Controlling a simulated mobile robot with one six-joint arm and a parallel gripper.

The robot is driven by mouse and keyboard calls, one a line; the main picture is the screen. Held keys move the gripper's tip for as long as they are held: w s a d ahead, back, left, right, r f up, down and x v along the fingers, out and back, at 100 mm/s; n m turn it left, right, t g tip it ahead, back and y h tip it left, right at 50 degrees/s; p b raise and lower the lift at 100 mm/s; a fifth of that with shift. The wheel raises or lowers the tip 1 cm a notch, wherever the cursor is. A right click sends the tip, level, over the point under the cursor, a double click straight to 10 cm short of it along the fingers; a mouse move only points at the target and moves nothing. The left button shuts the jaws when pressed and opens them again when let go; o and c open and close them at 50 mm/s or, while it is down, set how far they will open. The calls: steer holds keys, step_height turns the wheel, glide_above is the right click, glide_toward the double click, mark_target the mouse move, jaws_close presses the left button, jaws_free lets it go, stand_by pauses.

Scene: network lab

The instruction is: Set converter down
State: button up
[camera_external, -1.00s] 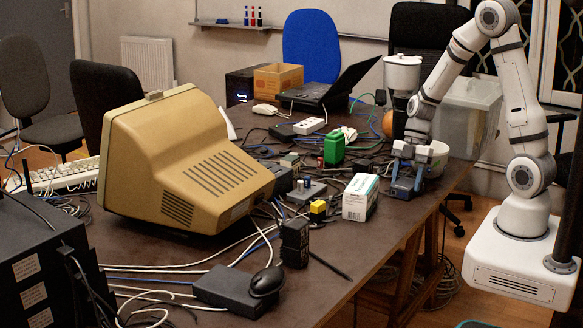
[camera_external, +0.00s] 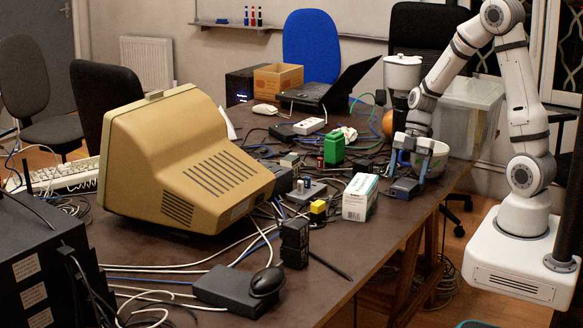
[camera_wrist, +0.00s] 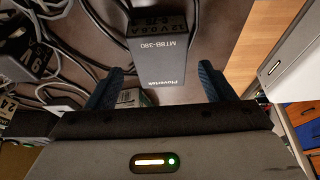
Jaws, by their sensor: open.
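The converter, a small grey-blue box (camera_external: 403,188), rests on the table near its right edge in the external view. The converter's underside is hidden.
A white-and-green carton (camera_external: 357,202) stands just left of the converter. The table's front right is mostly clear.

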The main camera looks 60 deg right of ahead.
steer(key=v, duration=1)
steer(key=s+a+r+m+t+h, duration=0.1)
steer(key=s+a+r+m+h, duration=0.1)
steer(key=s+m, duration=0.3)
steer(key=s+a+r+m+t+h, duration=0.1)
steer(key=s+a+m, duration=0.3)
steer(key=m, duration=0.9)
steer(key=shift+s+a+r+h+p, duration=0.2)
steer(key=shift+s+r+h+p, duration=0.1)
steer(key=shift+s+r+h, duration=0.75)
steer(key=shift+s+y, duration=0.15)
steer(key=shift+y, duration=0.1)
